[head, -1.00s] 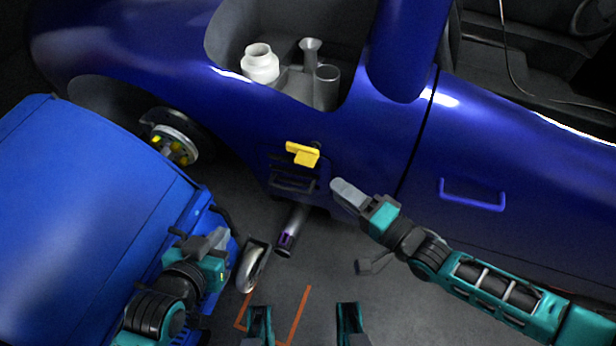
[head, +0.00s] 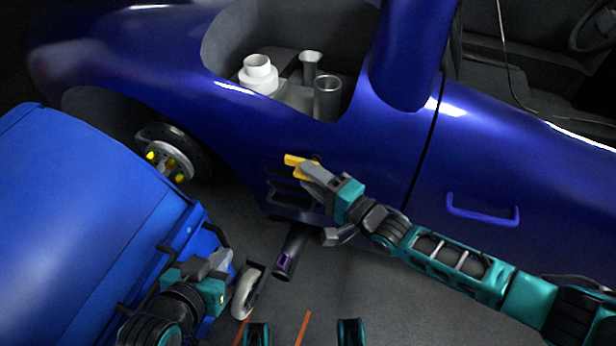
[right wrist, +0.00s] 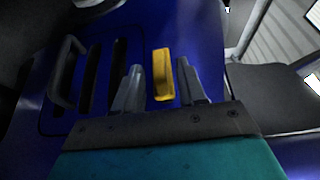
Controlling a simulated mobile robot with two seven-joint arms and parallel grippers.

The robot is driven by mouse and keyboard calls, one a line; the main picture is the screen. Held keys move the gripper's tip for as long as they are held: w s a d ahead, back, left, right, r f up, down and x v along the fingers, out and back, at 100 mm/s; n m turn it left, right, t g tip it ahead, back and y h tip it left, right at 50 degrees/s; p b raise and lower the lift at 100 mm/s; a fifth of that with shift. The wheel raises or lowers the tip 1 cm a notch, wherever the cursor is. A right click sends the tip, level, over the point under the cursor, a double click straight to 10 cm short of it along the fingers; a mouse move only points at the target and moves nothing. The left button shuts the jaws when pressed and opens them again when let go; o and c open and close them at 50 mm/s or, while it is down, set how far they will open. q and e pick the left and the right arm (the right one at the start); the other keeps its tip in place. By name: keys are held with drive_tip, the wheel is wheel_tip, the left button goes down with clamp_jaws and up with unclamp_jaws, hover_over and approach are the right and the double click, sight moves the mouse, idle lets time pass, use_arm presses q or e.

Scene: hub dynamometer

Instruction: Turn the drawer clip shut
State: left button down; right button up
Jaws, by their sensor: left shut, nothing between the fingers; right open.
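The yellow drawer clip (head: 294,160) is on the blue car body, just above the drawer with its dark handle (head: 290,196). My right gripper (head: 309,169) is at the clip and partly covers it in the head view. In the right wrist view the clip (right wrist: 163,75) stands between the two open fingers (right wrist: 158,85), with a gap on either side; I cannot tell whether either finger touches it. The drawer handle (right wrist: 66,72) is left of the fingers there. My left gripper (head: 217,264) is shut and empty, low at the left beside the blue cabinet.
The blue cabinet (head: 80,220) fills the left. A wheel hub (head: 168,160) with yellow parts sits behind it. A white jar (head: 258,76) and grey cups (head: 327,97) stand in the car's recess.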

drive_tip(key=shift+w+a, duration=0.45)
drive_tip(key=shift+a, duration=0.05)
drive_tip(key=shift+c, duration=0.4)
clamp_jaws()
